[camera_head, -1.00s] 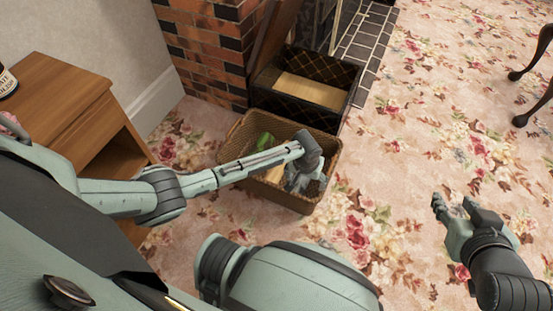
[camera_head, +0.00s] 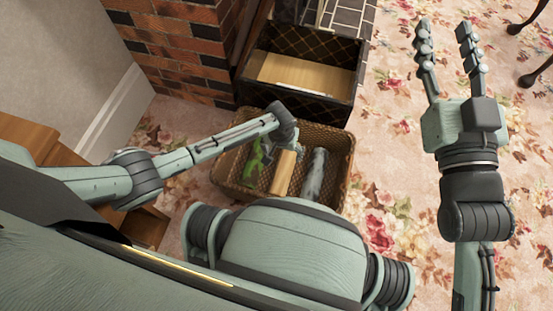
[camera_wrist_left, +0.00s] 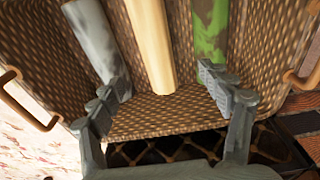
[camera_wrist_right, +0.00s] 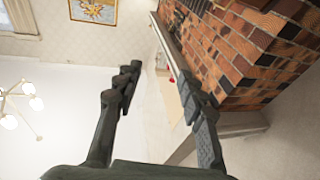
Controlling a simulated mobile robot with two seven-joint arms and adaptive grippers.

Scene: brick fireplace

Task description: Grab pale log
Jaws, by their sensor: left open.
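The pale log (camera_head: 284,172) lies in the wicker basket (camera_head: 338,190) between a green log (camera_head: 255,160) and a grey log (camera_head: 315,175). In the left wrist view the pale log (camera_wrist_left: 151,45) runs up the middle of the picture, with the grey log (camera_wrist_left: 98,45) to its left and the green log (camera_wrist_left: 211,30) to its right. My left gripper (camera_wrist_left: 165,105) is open over the basket, its fingers on either side of the pale log's near end and not closed on it. My right gripper (camera_head: 447,55) is open, raised and empty.
A dark open box (camera_head: 300,100) with a pale wooden inside stands behind the basket. A brick fireplace (camera_head: 185,45) rises at the back left. A wooden cabinet (camera_head: 30,145) is at the left.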

